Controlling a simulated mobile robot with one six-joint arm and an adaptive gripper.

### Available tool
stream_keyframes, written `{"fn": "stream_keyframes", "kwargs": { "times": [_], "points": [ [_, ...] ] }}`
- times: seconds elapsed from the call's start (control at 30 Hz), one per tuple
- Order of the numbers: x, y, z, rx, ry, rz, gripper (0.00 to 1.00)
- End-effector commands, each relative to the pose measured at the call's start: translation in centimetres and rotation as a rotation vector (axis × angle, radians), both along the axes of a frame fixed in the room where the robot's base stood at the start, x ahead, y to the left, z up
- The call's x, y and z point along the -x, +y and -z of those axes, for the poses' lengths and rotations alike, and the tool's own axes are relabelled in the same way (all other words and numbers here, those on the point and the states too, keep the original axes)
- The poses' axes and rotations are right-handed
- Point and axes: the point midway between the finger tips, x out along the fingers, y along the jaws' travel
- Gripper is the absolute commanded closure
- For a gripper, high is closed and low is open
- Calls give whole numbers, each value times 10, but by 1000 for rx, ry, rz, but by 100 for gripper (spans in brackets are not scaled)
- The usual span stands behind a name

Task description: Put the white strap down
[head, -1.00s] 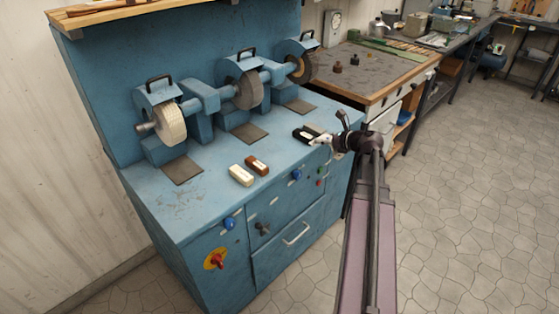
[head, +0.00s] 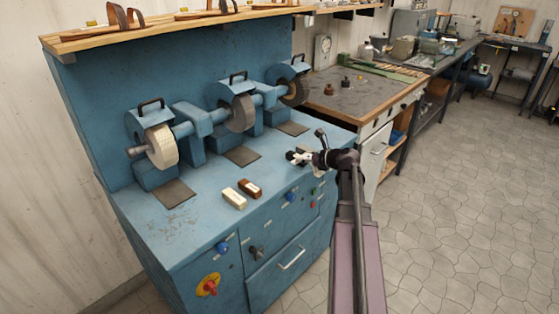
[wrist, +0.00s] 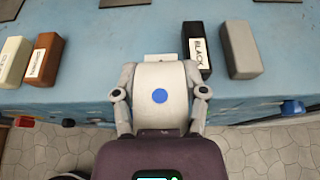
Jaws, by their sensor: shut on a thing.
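My gripper (wrist: 161,66) is shut over the front part of the blue bench top (wrist: 100,92). A small white edge, the white strap (wrist: 160,57), shows just beyond the gripper's palm in the wrist view; the rest of it is hidden by the gripper. In the head view my gripper (head: 312,158) is at the right part of the bench, close beside the black block (head: 291,155). I cannot tell whether the strap touches the bench top.
A black block (wrist: 197,52) labelled BLACK and a grey-brown block (wrist: 240,50) stand right of my gripper. A brown block (wrist: 44,58) and a cream block (wrist: 13,60) lie left, with clear bench between. Grinding wheels (head: 160,146) stand behind.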

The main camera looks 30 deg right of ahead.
Motion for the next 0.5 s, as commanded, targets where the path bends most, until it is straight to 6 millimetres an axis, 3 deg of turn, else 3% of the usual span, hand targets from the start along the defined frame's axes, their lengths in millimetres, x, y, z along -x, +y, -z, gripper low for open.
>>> {"fn": "stream_keyframes", "kwargs": {
  "times": [0.3,0.5],
  "points": [
    [-56,27,7,0,0,-1,70],
    [-79,39,9,0,0,1,70]
  ]
}}
